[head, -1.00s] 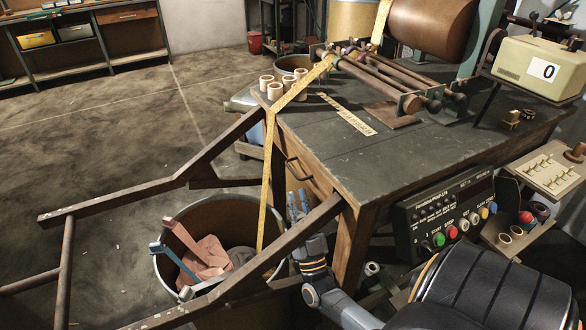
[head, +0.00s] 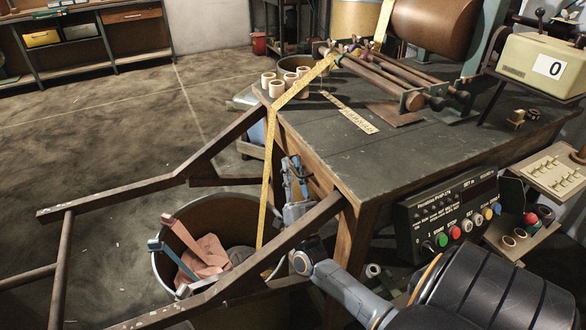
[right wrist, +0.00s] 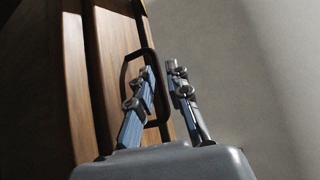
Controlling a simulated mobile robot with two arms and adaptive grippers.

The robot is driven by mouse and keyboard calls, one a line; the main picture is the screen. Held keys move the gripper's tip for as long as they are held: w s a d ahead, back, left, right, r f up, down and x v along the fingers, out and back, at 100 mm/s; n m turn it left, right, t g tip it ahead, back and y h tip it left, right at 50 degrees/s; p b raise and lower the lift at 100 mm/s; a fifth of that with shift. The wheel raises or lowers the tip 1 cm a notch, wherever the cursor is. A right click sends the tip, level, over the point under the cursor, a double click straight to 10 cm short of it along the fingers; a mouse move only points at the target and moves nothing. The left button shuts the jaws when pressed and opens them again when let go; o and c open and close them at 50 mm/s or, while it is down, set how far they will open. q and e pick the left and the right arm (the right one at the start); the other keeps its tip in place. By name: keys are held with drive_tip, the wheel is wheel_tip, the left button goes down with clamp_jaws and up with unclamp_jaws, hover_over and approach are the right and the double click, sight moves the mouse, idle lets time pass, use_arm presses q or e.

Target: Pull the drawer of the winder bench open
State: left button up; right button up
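The winder bench (head: 375,165) stands at the middle right in the head view. Its wooden drawer front (right wrist: 115,45) shows in the right wrist view with a dark bar handle (right wrist: 146,55). My right gripper (head: 296,165) is at the bench's front side and covers the handle in the head view. In the right wrist view the right gripper's fingers (right wrist: 163,75) are apart, with the outer bar of the handle between them. I cannot tell whether a finger touches it. The drawer looks shut, though its edges are partly hidden. My left gripper is not in view.
A metal frame (head: 125,190) juts out left from the bench, above a round bin (head: 168,262) holding cloth. A yellow tape (head: 267,180) hangs down into the bin. A control box (head: 450,215) is at the bench's right. Open floor lies at the left.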

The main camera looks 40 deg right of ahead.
clamp_jaws()
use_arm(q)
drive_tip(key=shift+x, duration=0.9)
use_arm(e)
drive_tip(key=a, duration=0.2)
drive_tip(key=w+a, duration=0.1)
drive_tip(key=a, duration=0.1)
drive_tip(key=shift+w+a+f, duration=0.1)
drive_tip(key=shift+w+a, duration=0.05)
drive_tip(key=shift+a, duration=0.05)
